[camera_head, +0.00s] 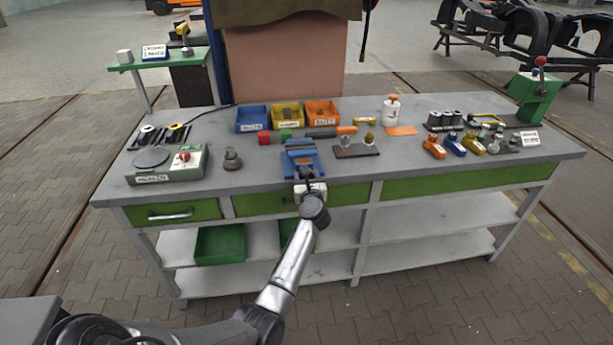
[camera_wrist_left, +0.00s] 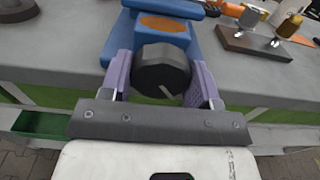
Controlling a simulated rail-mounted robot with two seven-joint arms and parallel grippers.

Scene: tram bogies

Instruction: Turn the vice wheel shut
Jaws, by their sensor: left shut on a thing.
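The blue vice (camera_head: 299,160) stands at the front edge of the grey workbench, near its middle. In the left wrist view, the vice body (camera_wrist_left: 182,39) has an orange-brown patch on top. Its dark, faceted wheel (camera_wrist_left: 162,72) faces my left gripper. My left gripper (camera_head: 308,185) reaches in from the front. In the left wrist view, its two purple-padded fingers (camera_wrist_left: 163,82) are on either side of the wheel, shut on it. The wheel is mostly hidden by the gripper in the head view. I cannot tell how wide the vice jaws stand. My right gripper is not in view.
Blue, yellow and orange bins (camera_head: 287,116) stand behind the vice. A small block with fittings (camera_head: 356,149) is to its right, and a dark round part (camera_head: 232,160) to its left. A green-and-grey device (camera_head: 168,164) sits further left. Open floor lies in front of the bench.

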